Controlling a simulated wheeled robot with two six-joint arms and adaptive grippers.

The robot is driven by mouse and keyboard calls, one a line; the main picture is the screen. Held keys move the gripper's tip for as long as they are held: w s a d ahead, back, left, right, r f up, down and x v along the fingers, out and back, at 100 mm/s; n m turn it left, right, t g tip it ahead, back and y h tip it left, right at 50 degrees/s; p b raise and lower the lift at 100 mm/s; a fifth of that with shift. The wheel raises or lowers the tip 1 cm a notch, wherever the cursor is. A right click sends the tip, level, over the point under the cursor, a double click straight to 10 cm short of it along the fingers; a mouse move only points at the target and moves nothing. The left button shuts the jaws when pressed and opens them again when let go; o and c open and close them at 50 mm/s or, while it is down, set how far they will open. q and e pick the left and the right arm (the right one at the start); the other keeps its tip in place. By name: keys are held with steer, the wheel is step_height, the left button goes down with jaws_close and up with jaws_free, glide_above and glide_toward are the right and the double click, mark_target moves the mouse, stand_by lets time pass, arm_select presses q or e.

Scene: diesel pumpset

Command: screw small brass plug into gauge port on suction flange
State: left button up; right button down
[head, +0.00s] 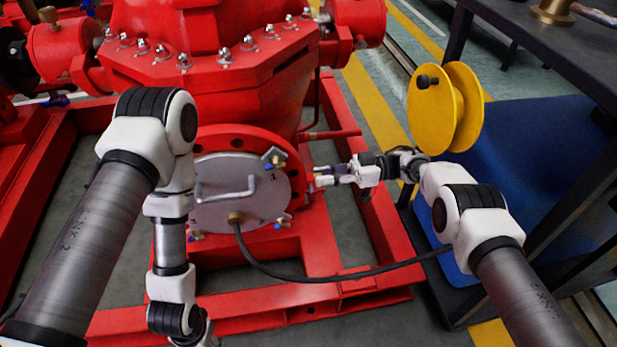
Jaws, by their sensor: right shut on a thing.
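The red suction flange (225,140) faces me low on the pump, with a round grey cover plate (215,212) over its opening. My right gripper (319,181) is at the flange's right edge, its fingers pointing left towards the rim. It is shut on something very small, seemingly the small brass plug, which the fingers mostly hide. The gauge port cannot be made out; it lies at or behind the fingertips, and I cannot tell whether the plug touches it. My left arm crosses in front of the flange's left side and runs down; its gripper is out of view.
A black hose (330,280) runs from a brass fitting (235,217) on the plate, under my right arm. Blue-handled clamps (274,160) sit around the plate's edge. A yellow reel (465,108) stands right, by a dark bench (530,40). Red frame rails (300,300) lie below.

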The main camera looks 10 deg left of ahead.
steer(key=m+b, duration=0.2)
steer(key=m, duration=0.1)
steer(key=shift+a+b, duration=0.15)
steer(key=shift+b, duration=0.25)
steer(key=c, duration=1)
jaws_free()
